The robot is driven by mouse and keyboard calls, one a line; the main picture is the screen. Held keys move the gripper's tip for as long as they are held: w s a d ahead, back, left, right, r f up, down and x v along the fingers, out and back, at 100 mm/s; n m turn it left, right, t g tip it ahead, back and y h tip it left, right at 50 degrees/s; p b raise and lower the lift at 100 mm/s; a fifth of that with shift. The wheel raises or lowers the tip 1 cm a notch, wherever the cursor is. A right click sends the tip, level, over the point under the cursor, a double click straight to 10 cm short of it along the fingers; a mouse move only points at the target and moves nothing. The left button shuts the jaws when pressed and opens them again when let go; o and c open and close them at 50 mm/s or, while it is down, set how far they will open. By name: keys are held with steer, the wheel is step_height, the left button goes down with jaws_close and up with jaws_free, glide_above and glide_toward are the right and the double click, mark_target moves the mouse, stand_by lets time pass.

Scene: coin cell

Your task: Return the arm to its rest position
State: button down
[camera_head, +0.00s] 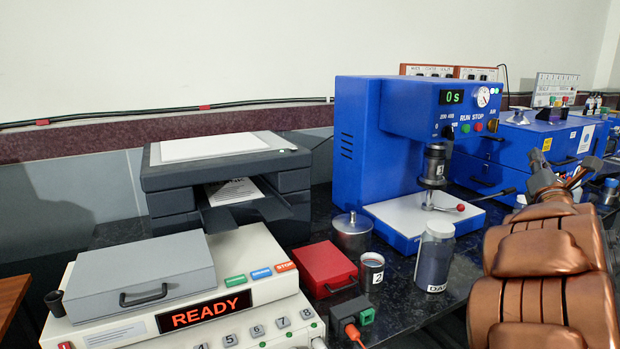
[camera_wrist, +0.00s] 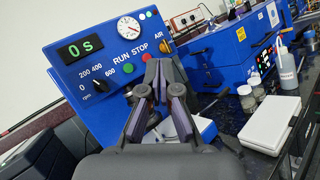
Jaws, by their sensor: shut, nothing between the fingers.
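My copper-coloured arm comes in from the right in the head view, and my gripper (camera_head: 540,160) is at its upper end, in front of the blue machines. In the wrist view my gripper (camera_wrist: 160,85) shows its two dark finger pads close together, pointing at the blue mixer. The gripper is shut with nothing in it. The blue mixer (camera_head: 355,140) stands just left of the gripper in the head view. Its "0 s" display and RUN STOP buttons face the gripper in the wrist view (camera_wrist: 115,75). Whether the fingers touch anything is not shown.
A clear bottle with dark contents (camera_head: 435,262), a metal pot (camera_head: 351,232), a labelled jar (camera_head: 371,272) and a red box (camera_head: 323,268) stand on the dark bench. A READY machine (camera_head: 150,275) and a grey printer (camera_head: 180,190) are at left. A white box (camera_wrist: 270,125) lies right of the gripper.

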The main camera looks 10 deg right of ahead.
steer(key=s+a+f+m+g+y, duration=0.1)
steer(key=s+a+f+m+g, duration=0.1)
steer(key=a+f+m+g, duration=0.45)
steer(key=s+a+f+m+g+y, duration=0.1)
steer(key=s+a+f+m+g, duration=0.25)
steer(key=a+f+m, duration=0.55)
steer(key=s+a+f+m+g+y, duration=0.65)
steer(key=s+a+f, duration=0.8)
steer(key=a, duration=0.25)
steer(key=s+a+f+m+g+y, duration=0.1)
steer(key=s+a+m+g, duration=0.15)
steer(key=s+a, duration=0.5)
steer(key=s+a+f+m+g+y, duration=0.1)
steer(key=s+a+g, duration=0.3)
steer(key=s, duration=0.6)
step_height(320, 180, up, 18)
steer(key=t+p, duration=0.1)
steer(key=p, duration=1.6)
steer(key=shift+w+r, duration=0.2)
steer(key=shift+w, duration=0.05)
